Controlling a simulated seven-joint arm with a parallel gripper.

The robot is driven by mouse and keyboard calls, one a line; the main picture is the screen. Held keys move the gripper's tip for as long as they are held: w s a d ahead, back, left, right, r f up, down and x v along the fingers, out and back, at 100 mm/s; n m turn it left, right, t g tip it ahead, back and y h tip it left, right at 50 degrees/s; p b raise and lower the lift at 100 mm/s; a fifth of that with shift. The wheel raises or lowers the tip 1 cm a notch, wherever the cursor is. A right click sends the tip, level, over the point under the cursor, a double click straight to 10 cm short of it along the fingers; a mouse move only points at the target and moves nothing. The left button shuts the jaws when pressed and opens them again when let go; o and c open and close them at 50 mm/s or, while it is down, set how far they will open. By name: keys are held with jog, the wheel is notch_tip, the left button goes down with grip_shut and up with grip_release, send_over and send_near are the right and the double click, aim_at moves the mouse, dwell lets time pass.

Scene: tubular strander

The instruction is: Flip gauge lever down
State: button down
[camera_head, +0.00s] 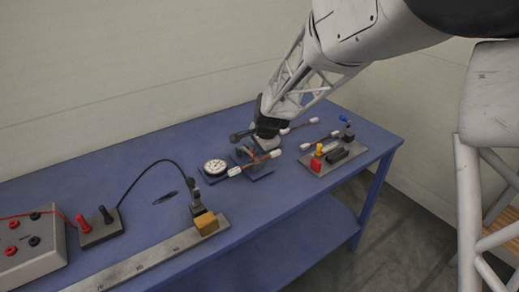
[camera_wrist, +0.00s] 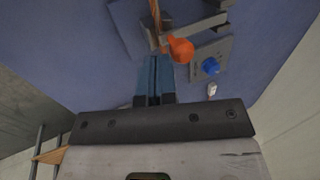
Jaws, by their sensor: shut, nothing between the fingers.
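A round white dial gauge (camera_head: 215,167) sits on a dark blue base toward the middle of the blue bench. To its right, a dark fixture (camera_head: 252,172) carries a copper-coloured rod with white ends (camera_head: 262,158). My gripper (camera_head: 266,134) is just behind this fixture, pointing down and partly hiding what lies there. In the wrist view my gripper (camera_wrist: 155,62) is shut and empty. An orange knob (camera_wrist: 181,50) beside a grey bar (camera_wrist: 200,28) is close to the fingertips, to their right. I cannot tell for sure which part is the gauge lever, or whether anything is touched.
A grey plate (camera_head: 350,161) with red, yellow and blue parts is at the right. A blue knob (camera_wrist: 210,66) shows in the wrist view. A long metal rail (camera_head: 150,257) with a tan block (camera_head: 206,223) and a grey meter box (camera_head: 30,240) are at the left front.

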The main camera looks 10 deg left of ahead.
jog(key=s+d+r, duration=0.5)
jog(key=d+r, duration=0.1)
jog(key=r, duration=0.2)
jog(key=shift+s+r, duration=0.3)
jog(key=shift+r, duration=0.05)
dwell(0.4)
jog(key=s+d+r+n+h, duration=0.1)
jog(key=s+d+r+n, duration=0.4)
jog(key=s+d, duration=0.95)
jog(key=s+d+n+h, duration=0.1)
jog(key=s+d+n, duration=0.1)
jog(key=s+d, duration=0.3)
jog(key=s+d+n+h, duration=0.1)
jog(key=s+d, duration=0.5)
jog(key=s, duration=0.7)
jog(key=shift+d+r+n, duration=0.2)
jog(key=shift+d+n, duration=0.1)
jog(key=shift+n, duration=0.1)
